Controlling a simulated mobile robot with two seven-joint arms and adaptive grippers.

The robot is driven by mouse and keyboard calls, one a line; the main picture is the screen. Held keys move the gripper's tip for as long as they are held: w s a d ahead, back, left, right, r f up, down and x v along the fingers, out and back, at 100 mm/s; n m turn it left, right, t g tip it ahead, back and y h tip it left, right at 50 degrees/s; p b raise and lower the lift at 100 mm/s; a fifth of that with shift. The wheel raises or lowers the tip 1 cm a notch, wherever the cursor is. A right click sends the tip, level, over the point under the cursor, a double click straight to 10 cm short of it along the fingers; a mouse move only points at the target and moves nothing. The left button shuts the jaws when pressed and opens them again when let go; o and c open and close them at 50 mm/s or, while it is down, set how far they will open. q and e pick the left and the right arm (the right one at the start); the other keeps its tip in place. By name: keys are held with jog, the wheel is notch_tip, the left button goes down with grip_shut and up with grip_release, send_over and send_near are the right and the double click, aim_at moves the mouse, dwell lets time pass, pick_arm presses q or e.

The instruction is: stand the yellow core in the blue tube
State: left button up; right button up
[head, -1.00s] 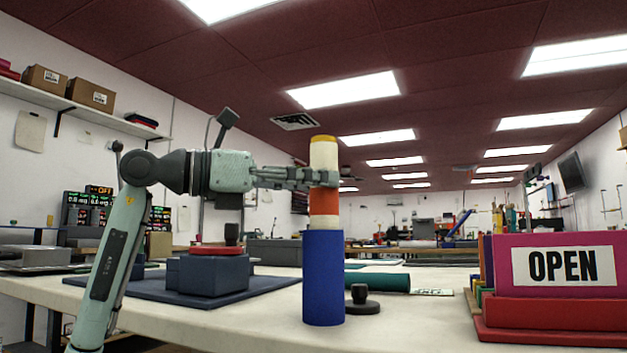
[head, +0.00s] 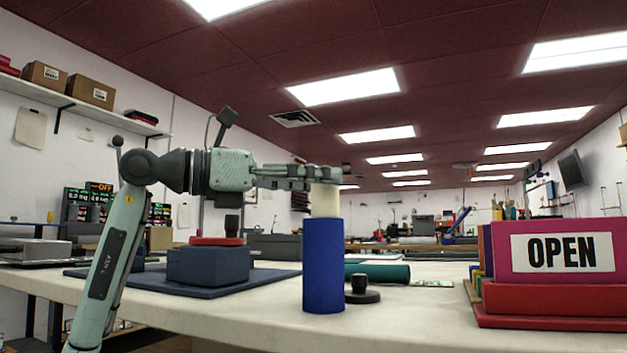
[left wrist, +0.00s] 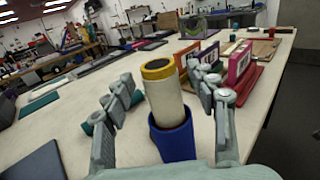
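The blue tube (head: 323,266) stands upright on the table. The yellow core (left wrist: 163,101), cream-bodied with a yellow ring at its top, sits inside the tube, its upper part rising above the rim. In the head view only a cream stretch of the core (head: 326,201) shows; its top is hidden behind the fingers. My left gripper (head: 330,175) is level with the core's top. In the left wrist view its fingers (left wrist: 160,80) are spread on either side of the core, with gaps visible. The core's lower end is hidden in the tube. My right gripper is not in view.
A black knobbed disc (head: 360,291) and a teal roll (head: 383,272) lie close behind the tube. A dark blue stepped block (head: 205,266) with a red disc stands on a mat to the left. An OPEN sign (head: 560,253) in a red base stands right.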

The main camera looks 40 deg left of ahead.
pick_arm(q)
jog(key=v, duration=1.2)
dwell(0.9)
